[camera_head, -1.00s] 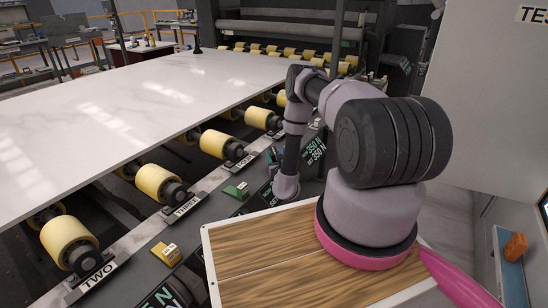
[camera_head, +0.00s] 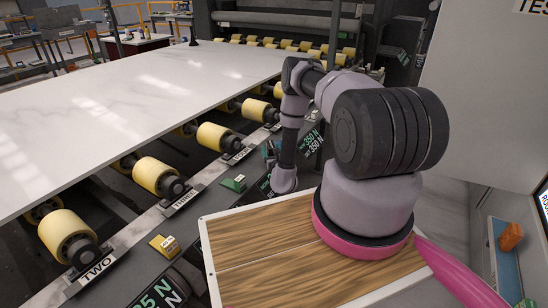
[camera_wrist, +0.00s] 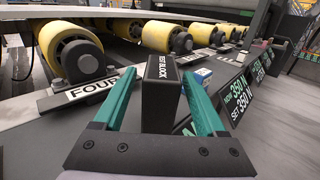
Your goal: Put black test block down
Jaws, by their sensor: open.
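The black test block (camera_wrist: 162,100), with a white "TEST BLOCK" label on its top, stands upright on the dark ledge in the wrist view. My gripper (camera_wrist: 158,74) is open, with one teal finger on each side of the block. A gap shows between the block and the left finger; on the right, the gap is narrower and contact is hard to tell.
A roller marked FOUR (camera_wrist: 78,55) stands left of the block. A small blue block (camera_wrist: 203,76) and a green "350 N" display (camera_wrist: 238,92) lie to the right. A white stone slab (camera_head: 130,90) rests above the rollers. Yellow (camera_head: 164,245) and green (camera_head: 234,183) blocks sit along the ledge.

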